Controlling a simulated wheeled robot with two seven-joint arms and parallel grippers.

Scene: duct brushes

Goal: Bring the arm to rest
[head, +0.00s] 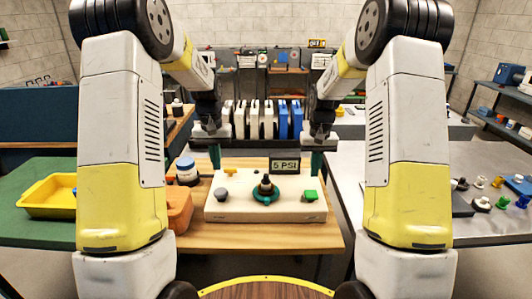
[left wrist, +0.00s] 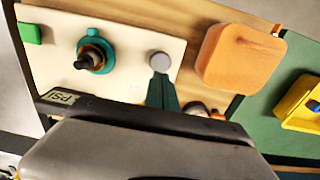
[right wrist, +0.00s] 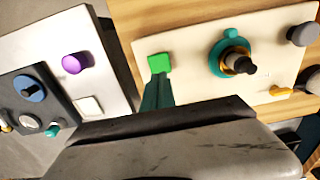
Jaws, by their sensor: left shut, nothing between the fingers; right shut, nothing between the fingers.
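My left gripper (head: 215,157) hangs above the left part of a cream panel (head: 235,210) on the wooden bench. Its teal fingers (left wrist: 162,88) are shut and empty, and overlap the picture near the grey knob (left wrist: 160,62) in the left wrist view. My right gripper (head: 317,163) hangs above the panel's right side. Its teal fingers (right wrist: 157,90) are shut and empty, just below the green button (right wrist: 159,63) in the right wrist view. I cannot tell their height above the panel. Both arms reach forward almost symmetrically.
The panel carries a teal ring with a black knob (head: 265,185) and a yellow handle (head: 231,174). A 5 PSI display (head: 285,164) stands behind. An orange block (head: 179,208) and a yellow tray (head: 48,197) lie left. Several white and blue upright objects (head: 268,120) stand behind. Small coloured parts cover the right table.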

